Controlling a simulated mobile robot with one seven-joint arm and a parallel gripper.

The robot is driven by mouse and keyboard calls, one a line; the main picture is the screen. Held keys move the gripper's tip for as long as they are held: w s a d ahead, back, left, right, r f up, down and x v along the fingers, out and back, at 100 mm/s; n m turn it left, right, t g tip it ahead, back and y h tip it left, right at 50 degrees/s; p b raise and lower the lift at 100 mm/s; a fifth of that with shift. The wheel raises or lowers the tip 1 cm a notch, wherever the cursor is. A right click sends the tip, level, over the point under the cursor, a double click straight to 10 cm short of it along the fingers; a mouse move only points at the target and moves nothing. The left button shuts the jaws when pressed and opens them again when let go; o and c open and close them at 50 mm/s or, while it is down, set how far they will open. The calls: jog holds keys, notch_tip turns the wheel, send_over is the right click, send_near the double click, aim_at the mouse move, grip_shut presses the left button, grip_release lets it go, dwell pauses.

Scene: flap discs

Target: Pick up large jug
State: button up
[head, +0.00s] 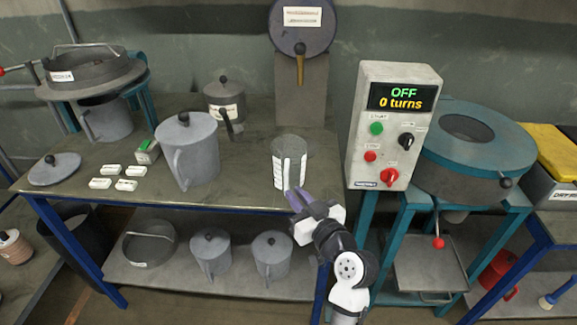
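The largest lidded jug (199,158) is grey and stands upright on the table, left of centre, with its handle towards the front. My gripper (296,196) has purple fingers and is at the table's front edge, well to the right of this jug and apart from it. The fingertips overlap the lower part of an open grey cylinder (292,147) with a white strip at its front. Whether they touch it, and how wide the fingers are apart, I cannot tell.
A smaller labelled pot (226,103) stands behind the jug. A loose lid (54,169) and several white blocks (113,170) lie to its left. A control box (394,125) reading "OFF 0 turns" stands right of my gripper. Smaller lidded jugs (211,255) are on the lower shelf.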

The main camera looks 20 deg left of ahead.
aim_at(286, 182)
jog(key=p+x, duration=0.1)
jog(key=x, duration=0.1)
jog(key=r+p+x, duration=0.1)
jog(key=x, duration=0.1)
jog(key=shift+a+p, duration=0.15)
jog(key=shift+p, duration=0.15)
jog(key=shift+w+a+f, duration=0.25)
jog(key=shift+w+a, duration=0.1)
jog(key=shift+w, duration=0.05)
grip_shut()
notch_tip(286, 182, up, 20)
jog(key=b, duration=0.1)
